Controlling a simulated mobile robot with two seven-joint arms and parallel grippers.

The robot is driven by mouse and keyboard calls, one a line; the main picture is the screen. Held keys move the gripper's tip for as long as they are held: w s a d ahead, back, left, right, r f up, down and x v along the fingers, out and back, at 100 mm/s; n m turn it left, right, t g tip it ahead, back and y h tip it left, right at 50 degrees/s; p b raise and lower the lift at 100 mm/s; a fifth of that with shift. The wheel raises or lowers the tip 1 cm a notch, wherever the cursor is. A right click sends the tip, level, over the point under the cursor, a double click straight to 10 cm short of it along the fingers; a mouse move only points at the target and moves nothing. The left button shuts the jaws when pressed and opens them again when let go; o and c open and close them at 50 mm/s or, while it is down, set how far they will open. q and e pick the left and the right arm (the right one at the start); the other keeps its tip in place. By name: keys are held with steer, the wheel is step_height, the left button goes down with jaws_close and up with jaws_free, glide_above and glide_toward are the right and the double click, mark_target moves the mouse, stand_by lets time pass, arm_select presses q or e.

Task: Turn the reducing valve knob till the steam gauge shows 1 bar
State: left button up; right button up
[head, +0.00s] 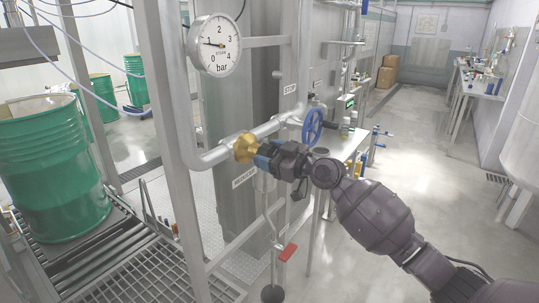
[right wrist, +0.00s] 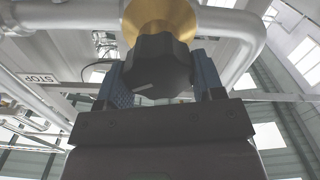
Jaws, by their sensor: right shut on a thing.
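The steam gauge (head: 214,45) is a round white dial on the pipe at upper middle in the head view. Its dark needle points left, into the low part of the scale; the exact reading is too small to tell. The brass reducing valve (head: 245,148) sits on the grey pipe below, and also shows at the top of the right wrist view (right wrist: 160,18). My right gripper (head: 265,157) is shut on the valve's black knob (right wrist: 157,70), with a blue-padded finger on each side. A pale mark shows on the knob face. My left gripper is out of view.
A blue handwheel (head: 313,125) stands just right of my right gripper. A red-handled lever (head: 288,252) hangs below it. A green drum (head: 50,165) stands on the roller conveyor at left. Grey frame posts flank the pipes. The floor at right is open.

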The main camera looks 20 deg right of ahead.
steer(key=shift+d+m, duration=0.1)
steer(key=shift+m, duration=1.3)
steer(key=o, duration=0.9)
steer(key=shift+b+v, duration=1.2)
steer(key=shift+v, duration=4.2)
